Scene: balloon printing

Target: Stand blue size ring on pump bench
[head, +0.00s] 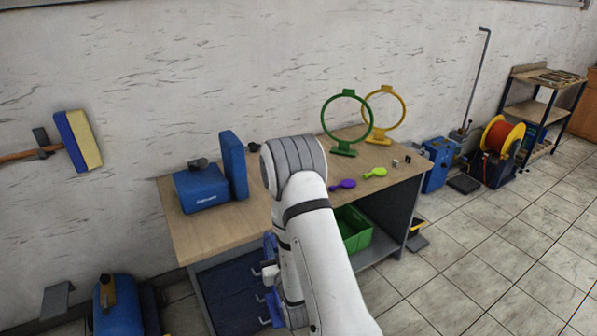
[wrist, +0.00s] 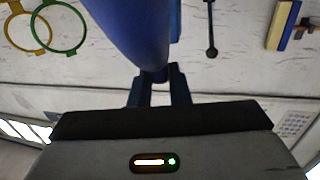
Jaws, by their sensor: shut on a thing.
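My gripper (wrist: 156,76) is shut on a blue thing (wrist: 128,32), seemingly the blue size ring, seen very close and cut off by the top of the wrist view. Its whole shape cannot be made out. In the head view my arm hides the gripper; bits of blue show at the arm's left side. The wood-topped bench (head: 205,237) stands against the wall. A green ring (head: 325,113) and a yellow ring (head: 404,109) stand upright at its back right, and both also show in the wrist view.
A blue pump box (head: 200,188) and an upright blue block (head: 233,165) occupy the bench's left. Purple (head: 342,185) and lime (head: 375,173) balloon-like pieces lie at its front right. A green crate (head: 354,229) sits below. The front left top is clear.

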